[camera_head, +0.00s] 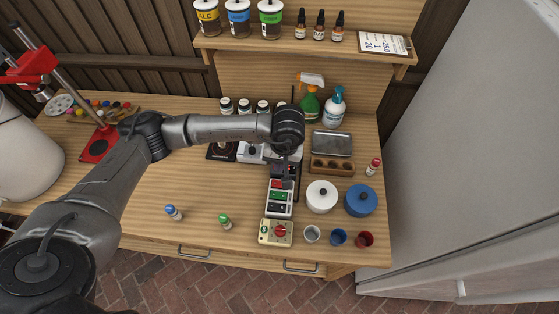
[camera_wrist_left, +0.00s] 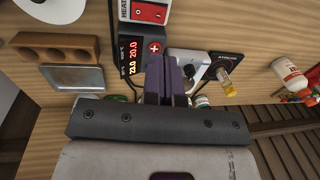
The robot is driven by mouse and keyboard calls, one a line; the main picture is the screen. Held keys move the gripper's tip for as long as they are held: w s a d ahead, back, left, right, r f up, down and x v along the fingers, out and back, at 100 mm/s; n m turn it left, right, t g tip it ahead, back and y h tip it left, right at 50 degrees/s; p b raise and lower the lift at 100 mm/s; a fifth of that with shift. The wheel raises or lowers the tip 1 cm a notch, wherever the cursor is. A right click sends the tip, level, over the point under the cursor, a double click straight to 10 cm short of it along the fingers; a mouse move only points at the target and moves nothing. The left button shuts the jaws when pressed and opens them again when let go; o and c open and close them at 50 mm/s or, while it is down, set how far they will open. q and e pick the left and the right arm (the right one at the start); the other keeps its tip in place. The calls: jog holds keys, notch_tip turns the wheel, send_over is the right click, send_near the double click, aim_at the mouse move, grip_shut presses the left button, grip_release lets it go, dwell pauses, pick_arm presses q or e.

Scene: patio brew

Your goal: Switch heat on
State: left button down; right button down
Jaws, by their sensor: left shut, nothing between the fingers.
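The heat switch box, a panel marked "HEAT" (camera_wrist_left: 122,10) with a red rocker (camera_wrist_left: 150,12), is at the top of the left wrist view. In the head view the switch panel (camera_head: 279,209) has a red switch at the back and green ones in front. Beside it is a dark controller (camera_wrist_left: 130,78) with red digits and a red plus button (camera_wrist_left: 153,47). My left gripper (camera_head: 286,174) is shut and empty, with its fingers over the controller, close to the panel's back end. Its dark fingers (camera_wrist_left: 166,72) partly cover the controller. I cannot tell whether they touch anything.
A beige box with a red knob (camera_head: 280,231) stands in front of the panel. A wooden holder (camera_head: 332,167) is behind. The table's left front is mostly clear.

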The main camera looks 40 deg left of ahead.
aim_at(275, 183)
pick_arm(q)
jog(key=f, duration=0.8)
jog(key=shift+s+a+f, duration=0.35)
jog(key=shift+a, duration=0.05)
jog(key=shift+a+f+p, duration=0.1)
jog(key=shift+f+p, duration=0.2)
jog(key=shift+f, duration=0.65)
pick_arm(e)
jog(key=shift+r, duration=0.3)
